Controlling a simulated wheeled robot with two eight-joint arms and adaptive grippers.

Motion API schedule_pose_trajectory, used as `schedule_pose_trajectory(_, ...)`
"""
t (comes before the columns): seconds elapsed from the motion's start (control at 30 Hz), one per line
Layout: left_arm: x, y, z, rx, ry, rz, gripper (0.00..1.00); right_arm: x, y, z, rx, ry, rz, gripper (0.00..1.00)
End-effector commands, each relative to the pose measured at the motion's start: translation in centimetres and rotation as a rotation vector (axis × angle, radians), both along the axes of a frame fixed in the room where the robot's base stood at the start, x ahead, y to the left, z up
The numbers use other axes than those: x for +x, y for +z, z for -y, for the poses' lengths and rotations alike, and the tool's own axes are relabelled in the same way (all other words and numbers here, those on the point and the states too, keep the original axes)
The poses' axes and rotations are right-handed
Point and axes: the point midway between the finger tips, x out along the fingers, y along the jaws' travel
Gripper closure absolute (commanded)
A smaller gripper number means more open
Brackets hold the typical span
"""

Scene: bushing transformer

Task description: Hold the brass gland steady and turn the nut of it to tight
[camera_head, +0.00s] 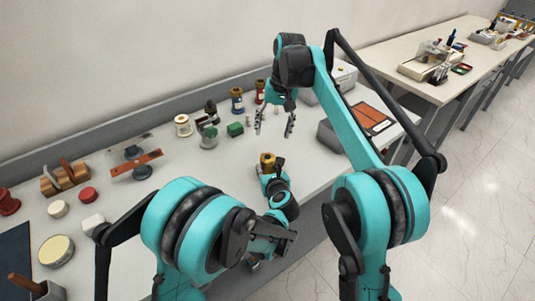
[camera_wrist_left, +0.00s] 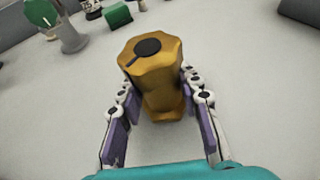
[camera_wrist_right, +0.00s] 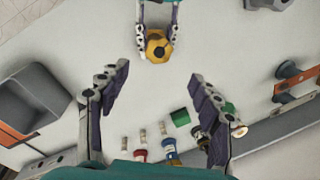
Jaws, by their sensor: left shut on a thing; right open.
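The brass gland (camera_head: 267,158) stands upright over the bench near its front edge. In the left wrist view the gland (camera_wrist_left: 160,85) has a hex-shaped upper part with a dark round centre on top. My left gripper (camera_wrist_left: 158,108) is shut on its lower part, one finger on each side. The right wrist view shows the gland (camera_wrist_right: 157,50) between the left fingers. My right gripper (camera_head: 274,118) is open and empty, above and behind the gland, pointing down. In the right wrist view its fingers (camera_wrist_right: 157,88) are wide apart, and the gland lies beyond them, untouched.
A grey bin (camera_head: 330,136) and an orange-brown panel (camera_head: 370,118) lie to the right. The bench around the gland is clear.

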Motion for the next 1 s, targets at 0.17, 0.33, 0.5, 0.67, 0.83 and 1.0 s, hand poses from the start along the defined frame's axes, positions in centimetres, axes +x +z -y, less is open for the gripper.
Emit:
schedule_pose_trajectory(0.17, 0.0, 0.0, 0.0, 0.0, 0.0, -0.001, 1.0, 0.0, 0.5, -0.8, -0.051, 0.459, 0.056, 0.36)
schedule_pose_trajectory(0.33, 0.0, 0.0, 0.0, 0.0, 0.0, -0.001, 1.0, 0.0, 0.9, -1.4, -0.089, 0.84, 0.085, 0.36)
schedule_pose_trajectory(0.5, 0.0, 0.0, 0.0, 0.0, 0.0, -0.001, 1.0, 0.0, 1.2, -1.6, -0.112, 1.078, 0.096, 0.36)
schedule_pose_trajectory(0.67, 0.0, 0.0, 0.0, 0.0, 0.0, -0.001, 1.0, 0.0, 1.0, -1.7, -0.12, 1.164, 0.097, 0.36)
schedule_pose_trajectory(0.83, 0.0, 0.0, 0.0, 0.0, 0.0, -0.001, 1.0, 0.0, -1.3, -1.7, -0.12, 1.172, 0.098, 0.36)
schedule_pose_trajectory(1.0, 0.0, 0.0, 0.0, 0.0, 0.0, -0.001, 1.0, 0.0, -4.9, -1.7, -0.12, 1.17, 0.098, 0.36)
